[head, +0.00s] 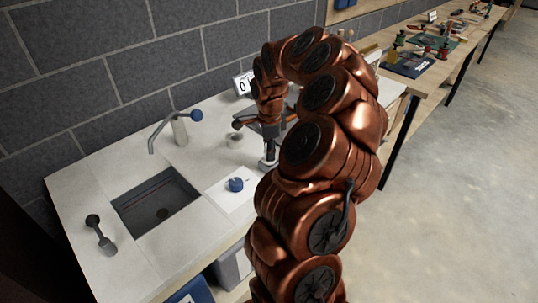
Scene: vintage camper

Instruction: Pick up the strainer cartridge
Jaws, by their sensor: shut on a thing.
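My gripper (269,147) points down over the white worktop, right of the sink, partly hidden by my copper arm. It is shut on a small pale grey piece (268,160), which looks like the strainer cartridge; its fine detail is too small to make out. I cannot tell whether the piece touches the worktop or hangs just above it.
A blue knob-like part (236,184) lies on a white sheet. A small pale cup (234,140) stands behind it. The sink (157,203) has a blue-ended tap (180,130). A dark-headed tool (100,235) lies at left. A bench with tools (432,77) runs back right.

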